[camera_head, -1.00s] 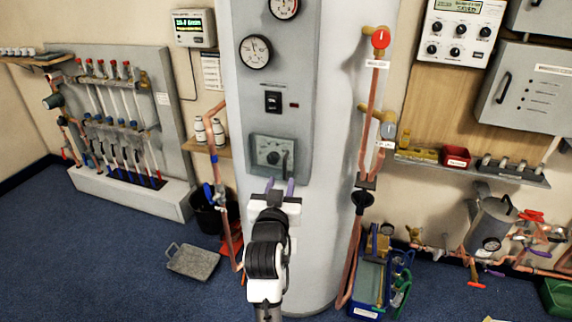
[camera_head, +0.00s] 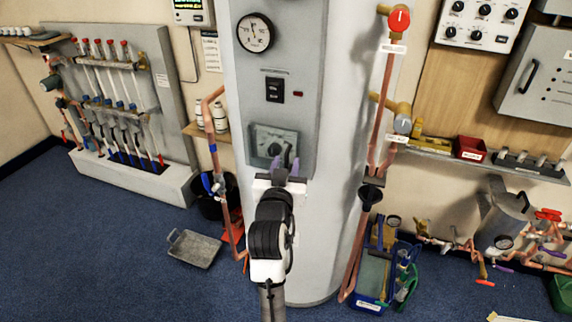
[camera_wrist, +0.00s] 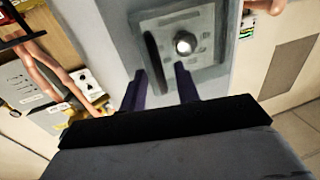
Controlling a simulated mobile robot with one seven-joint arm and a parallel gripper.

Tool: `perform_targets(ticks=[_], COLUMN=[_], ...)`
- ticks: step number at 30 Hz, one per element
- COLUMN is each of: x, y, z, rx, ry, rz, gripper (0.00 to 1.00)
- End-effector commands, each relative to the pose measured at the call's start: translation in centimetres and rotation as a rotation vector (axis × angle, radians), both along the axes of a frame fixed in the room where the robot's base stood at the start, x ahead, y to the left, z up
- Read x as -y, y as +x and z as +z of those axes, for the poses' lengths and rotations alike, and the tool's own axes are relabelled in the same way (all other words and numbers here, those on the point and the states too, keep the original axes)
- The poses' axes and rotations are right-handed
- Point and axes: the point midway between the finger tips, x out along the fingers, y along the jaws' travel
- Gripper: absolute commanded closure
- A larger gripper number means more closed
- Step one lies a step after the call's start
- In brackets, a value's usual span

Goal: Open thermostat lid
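The thermostat (camera_head: 268,138) is a grey panel with a round knob, low on the front of the tall pale cylinder (camera_head: 340,110). In the wrist view the thermostat (camera_wrist: 206,26) fills the upper middle, with a shiny round knob (camera_wrist: 185,43) and a dark upright bar handle (camera_wrist: 152,52) left of it. The lid looks closed. My gripper (camera_head: 285,166) is just in front of the panel's lower right part. In the wrist view its two dark purple fingers (camera_wrist: 162,85) stand apart with nothing between them. The handle's lower end lies beyond the gap; I cannot tell whether they touch.
A black switch (camera_head: 275,89) and a round gauge (camera_head: 255,32) sit above the thermostat. Copper pipes (camera_head: 217,150) run left of the cylinder, and others (camera_head: 379,110) run to its right. A blue crate (camera_head: 371,305) and grey tray (camera_head: 194,248) lie on the floor.

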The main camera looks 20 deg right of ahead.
Motion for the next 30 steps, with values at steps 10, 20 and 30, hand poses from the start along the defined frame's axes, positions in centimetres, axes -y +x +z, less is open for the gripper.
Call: perform_targets(ticks=[10, 20, 30], x=[0.0, -0.02, -0.16], y=[0.01, 0.02, 0.0], z=[-0.01, -0.01, -0.05], rx=[0.0, 0.0, -0.001], ry=[0.0, 0.0, -0.001], rz=[0.0, -0.001, -0.089], gripper=[1.0, 1.0, 1.0])
